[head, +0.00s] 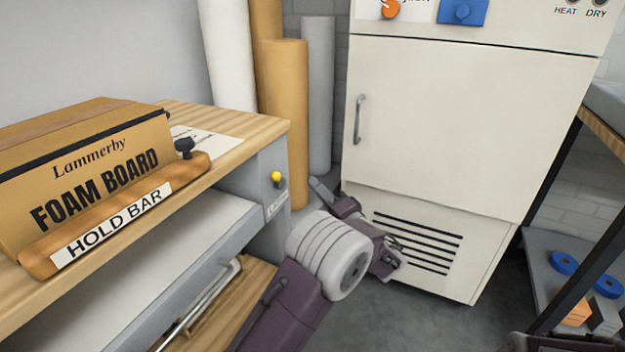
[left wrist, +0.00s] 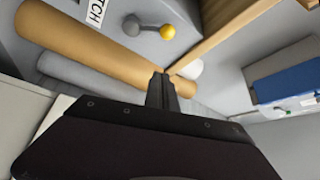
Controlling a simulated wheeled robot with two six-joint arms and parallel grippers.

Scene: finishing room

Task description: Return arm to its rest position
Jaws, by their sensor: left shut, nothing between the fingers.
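My left arm (head: 290,312) comes up from the bottom of the head view, between the workbench and the cream cabinet. Its left gripper (head: 322,190) points up and away, in front of the upright rolls and beside the cabinet's lower left edge. In the left wrist view the left gripper (left wrist: 160,82) has its fingers together, with nothing held between them. My right gripper does not show in either view.
The workbench (head: 266,136) at left bears a foam board box (head: 90,165) and a wooden hold bar (head: 125,217). A yellow-knobbed lever (head: 276,177) sticks out from its end. The cream cabinet (head: 460,130) is shut. A shelf rack (head: 560,240) stands at right.

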